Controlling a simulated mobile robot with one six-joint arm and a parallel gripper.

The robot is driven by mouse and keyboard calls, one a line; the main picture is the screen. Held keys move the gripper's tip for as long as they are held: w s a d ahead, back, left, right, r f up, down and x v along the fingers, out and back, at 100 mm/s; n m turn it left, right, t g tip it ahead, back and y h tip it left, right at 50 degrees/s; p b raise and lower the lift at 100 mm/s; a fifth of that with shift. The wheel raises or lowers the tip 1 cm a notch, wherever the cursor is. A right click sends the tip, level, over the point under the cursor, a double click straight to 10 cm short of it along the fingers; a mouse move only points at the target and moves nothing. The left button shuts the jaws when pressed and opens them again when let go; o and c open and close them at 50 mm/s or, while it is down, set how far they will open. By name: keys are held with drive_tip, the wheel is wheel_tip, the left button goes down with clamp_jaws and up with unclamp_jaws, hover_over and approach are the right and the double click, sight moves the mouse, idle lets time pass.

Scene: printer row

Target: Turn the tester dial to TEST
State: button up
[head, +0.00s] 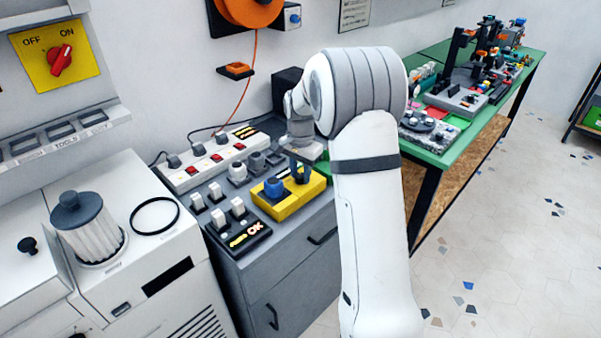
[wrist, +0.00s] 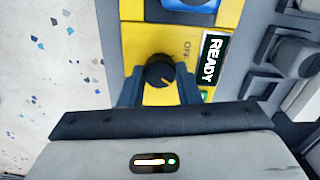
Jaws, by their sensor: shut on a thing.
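The tester is a yellow box (head: 297,205) with a blue knob (head: 273,187) on top, standing on the grey cabinet top in the head view. In the wrist view, its black round dial (wrist: 159,70) has an orange pointer mark aimed toward the lower right. The word OFF (wrist: 187,48) is printed to the dial's upper right, and the pointer is turned away from it. A TEST label is not visible. My gripper (wrist: 160,88) is shut on the dial, one finger on each side.
A READY display (wrist: 210,60) sits beside the dial. A black pad marked OK (head: 240,236) and a white power strip (head: 213,157) lie close by. A red OFF/ON switch (head: 61,62) is on the wall. A green table (head: 455,145) stands at the right.

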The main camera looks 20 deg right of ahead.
sight(301, 175)
drive_tip(key=shift+m, duration=0.8)
drive_tip(key=o, duration=1)
drive_tip(key=shift+c, duration=0.2)
drive_tip(key=shift+r, duration=0.1)
wheel_tip(301, 175, up, 7)
drive_tip(key=shift+r+b, duration=0.2)
drive_tip(key=shift+b, duration=0.1)
drive_tip(key=shift+r, duration=0.15)
